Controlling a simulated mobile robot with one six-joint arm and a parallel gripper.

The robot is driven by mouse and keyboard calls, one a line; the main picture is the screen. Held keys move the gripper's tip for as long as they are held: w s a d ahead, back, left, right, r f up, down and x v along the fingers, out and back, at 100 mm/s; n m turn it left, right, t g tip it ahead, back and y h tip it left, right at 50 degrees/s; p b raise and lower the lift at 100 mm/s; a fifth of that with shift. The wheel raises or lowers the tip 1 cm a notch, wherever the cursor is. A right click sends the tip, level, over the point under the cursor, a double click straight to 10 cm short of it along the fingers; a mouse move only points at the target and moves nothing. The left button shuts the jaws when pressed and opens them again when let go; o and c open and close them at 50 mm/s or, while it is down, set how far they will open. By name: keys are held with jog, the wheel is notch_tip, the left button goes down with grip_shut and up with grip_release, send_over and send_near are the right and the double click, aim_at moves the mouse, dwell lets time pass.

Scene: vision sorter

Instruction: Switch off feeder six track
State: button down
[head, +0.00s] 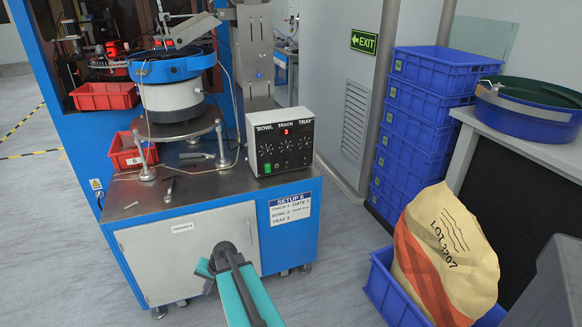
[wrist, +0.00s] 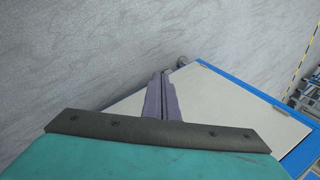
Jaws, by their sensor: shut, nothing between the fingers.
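The feeder control box (head: 281,142) stands at the right end of the steel bench top. Its black face is marked BOWL, TRACK and TRAY, with a red display, several knobs and a green-lit switch (head: 267,168) at lower left. The bowl feeder (head: 170,82) stands behind it to the left. A sign (head: 290,208) headed SETUP 6 hangs on the bench's front edge. My gripper (wrist: 166,73) is shut and empty, in front of the white cabinet door (wrist: 225,100) and low beside it. In the head view my arm shows at bottom centre, well below the control box.
Blue crates (head: 415,130) are stacked at the right. A paper sack (head: 445,255) stands in a blue crate on the floor. A second blue bowl (head: 525,108) rests on a counter at far right. Loose tools (head: 170,188) lie on the bench. Floor between bench and sack is clear.

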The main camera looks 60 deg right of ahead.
jog(key=d+r+m+t+h+b, duration=0.1)
jog(key=d+r+m+t+h, duration=0.15)
jog(key=d+r, duration=0.7)
jog(key=d+r+m+t+h+b, duration=0.15)
jog(key=d+r+m, duration=0.25)
jog(key=d, duration=1.1)
jog(key=s+d+r+m+t+h+b, duration=0.1)
jog(key=s+d+r+m+h, duration=0.1)
jog(key=s+d+r, duration=0.4)
jog(key=s+d+r+m+h+b, duration=0.1)
jog(key=s+d+r+m+h, duration=0.2)
jog(key=s+d+r, duration=0.3)
jog(key=d+r, duration=0.5)
jog(key=d, duration=0.3)
jog(key=shift+s+m+t, duration=0.35)
jog(key=shift+t, duration=0.05)
send_near(287, 163)
jog(key=shift+w+f, duration=0.65)
jog(key=shift+f, duration=0.8)
jog(key=shift+w+d+r, duration=0.15)
jog(key=shift+w+d, duration=0.55)
jog(key=shift+w, duration=0.1)
jog(key=shift+w+d+r, duration=0.15)
jog(key=shift+w+d, duration=0.6)
